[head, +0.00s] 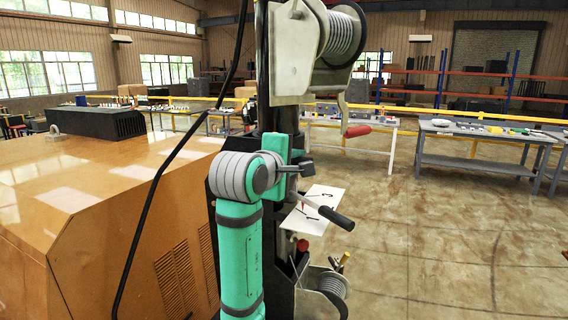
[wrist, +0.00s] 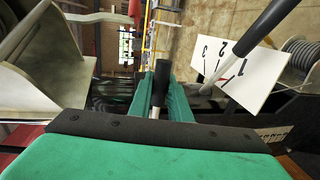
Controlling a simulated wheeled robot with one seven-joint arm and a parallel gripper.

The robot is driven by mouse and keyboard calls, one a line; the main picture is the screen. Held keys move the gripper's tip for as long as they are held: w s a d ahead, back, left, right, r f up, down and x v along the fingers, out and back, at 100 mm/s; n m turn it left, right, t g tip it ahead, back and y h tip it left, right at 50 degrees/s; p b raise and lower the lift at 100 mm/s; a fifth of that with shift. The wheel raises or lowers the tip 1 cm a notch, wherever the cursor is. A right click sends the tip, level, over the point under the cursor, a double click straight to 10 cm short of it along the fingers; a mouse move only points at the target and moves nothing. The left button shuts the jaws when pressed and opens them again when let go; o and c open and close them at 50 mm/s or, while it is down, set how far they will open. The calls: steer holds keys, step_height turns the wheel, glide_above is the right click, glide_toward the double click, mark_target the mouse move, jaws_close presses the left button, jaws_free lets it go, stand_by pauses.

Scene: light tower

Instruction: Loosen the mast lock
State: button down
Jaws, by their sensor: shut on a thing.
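My gripper (wrist: 160,85) is shut on a small black handle (wrist: 161,80) with a pale metal stem, which looks like the mast lock; the wrist view shows it between the two teal fingers. In the head view my gripper (head: 290,167) is at the black mast (head: 264,92), and the held handle (head: 306,164) shows only as a small dark piece. A longer lever (head: 335,216) with a black grip slants out just below. It also shows in the wrist view (wrist: 262,30), right of my fingers and apart from them.
A white plate (head: 313,207) marked 1, 2, 3 sits behind the lever. A winch (head: 320,40) with a red-handled crank (head: 357,131) is above, and another winch (head: 327,285) below. An orange cabinet (head: 110,200) stands left. The floor to the right is open.

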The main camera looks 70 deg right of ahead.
steer(key=shift+r, duration=0.1)
stand_by(0.3)
steer(key=c, duration=1.6)
jaws_free()
steer(key=shift+c, duration=0.2)
steer(key=shift+a, duration=0.1)
steer(key=v, duration=1)
steer(key=shift+a, duration=0.35)
